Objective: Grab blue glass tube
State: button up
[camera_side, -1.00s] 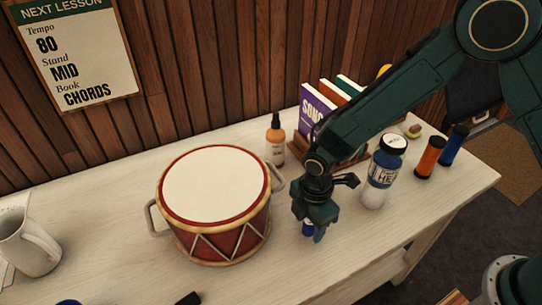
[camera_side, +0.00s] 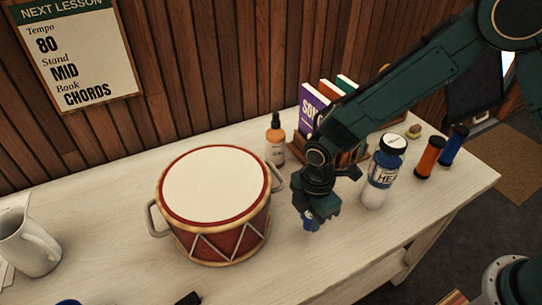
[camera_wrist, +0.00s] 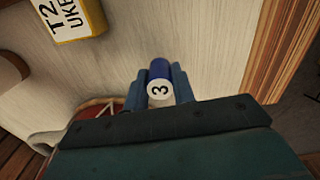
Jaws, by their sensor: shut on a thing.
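A small blue tube with a white end marked "3" (camera_wrist: 160,76) sits between the two blue-grey fingers of my gripper (camera_wrist: 159,88) in the wrist view. My gripper is shut on it. In the side view my gripper (camera_side: 310,221) points down right of the drum, with a bit of the blue tube (camera_side: 308,220) showing between its fingers. The tube seems to be just above the pale table, though the gap is hard to judge. Most of the tube is hidden by the fingers in the side view.
The red drum (camera_side: 222,237) stands left of my gripper. A labelled bottle (camera_side: 382,171) stands right of it. An amber spray bottle (camera_side: 275,143) and books (camera_side: 313,107) are behind. Orange (camera_side: 430,158) and blue (camera_side: 454,146) cylinders stand at the right. A white mug (camera_side: 30,243) is far left.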

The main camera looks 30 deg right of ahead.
notch_tip(320, 180, up, 18)
jog(key=shift+f, duration=0.15)
dwell(0.3)
dwell(0.5)
